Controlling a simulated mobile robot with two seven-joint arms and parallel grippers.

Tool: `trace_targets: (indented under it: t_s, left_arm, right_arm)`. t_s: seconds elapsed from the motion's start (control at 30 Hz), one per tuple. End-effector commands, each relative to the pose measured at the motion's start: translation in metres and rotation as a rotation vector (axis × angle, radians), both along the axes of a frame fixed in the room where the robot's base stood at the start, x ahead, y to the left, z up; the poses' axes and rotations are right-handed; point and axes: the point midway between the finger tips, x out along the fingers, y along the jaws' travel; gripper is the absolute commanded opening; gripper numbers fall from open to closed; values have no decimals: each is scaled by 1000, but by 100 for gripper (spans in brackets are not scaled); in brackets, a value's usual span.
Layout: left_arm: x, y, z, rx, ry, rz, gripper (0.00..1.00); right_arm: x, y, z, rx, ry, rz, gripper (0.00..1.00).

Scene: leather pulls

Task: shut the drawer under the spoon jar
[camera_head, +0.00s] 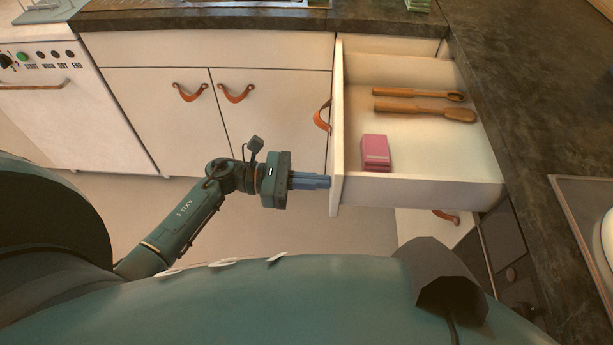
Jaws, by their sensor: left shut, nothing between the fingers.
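The open drawer (337,150) is white and slides out leftward from under the right-hand dark counter. Its front panel faces left and carries a brown leather pull (322,117). My left gripper (328,182) is shut and empty. Its fingertips are at the near end of the drawer front, below the pull; they look in contact or very close, but I cannot tell which. Inside the drawer lie two wooden utensils (425,110) and a pink box (375,152). I cannot make out a spoon jar. My right gripper is not in view.
White cupboard doors (160,100) with leather pulls stand at the back, beside a white appliance (60,110) on the left. Another leather pull (446,216) shows below the open drawer. Dark counter (500,60) runs along the right. Floor is free between my arm and the cupboards.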

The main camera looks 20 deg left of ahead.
Motion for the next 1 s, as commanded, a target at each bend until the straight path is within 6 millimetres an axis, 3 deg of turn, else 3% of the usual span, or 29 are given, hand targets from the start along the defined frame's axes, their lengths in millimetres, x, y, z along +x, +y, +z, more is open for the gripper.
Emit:
trace_targets:
  t_s: [0.3, 0.47, 0.67, 1.0]
  left_arm:
    - [0, -1, 0, 0, 0, -1, 0]
    - [3, -12, -2, -1, 0, -2, 0]
    - [13, -46, -3, -3, -4, -4, 0]
    - [39, -135, -4, -2, -6, -3, 0]
  right_arm:
    - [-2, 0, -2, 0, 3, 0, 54]
    - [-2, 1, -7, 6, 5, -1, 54]
    - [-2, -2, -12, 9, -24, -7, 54]
    - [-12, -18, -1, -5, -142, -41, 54]
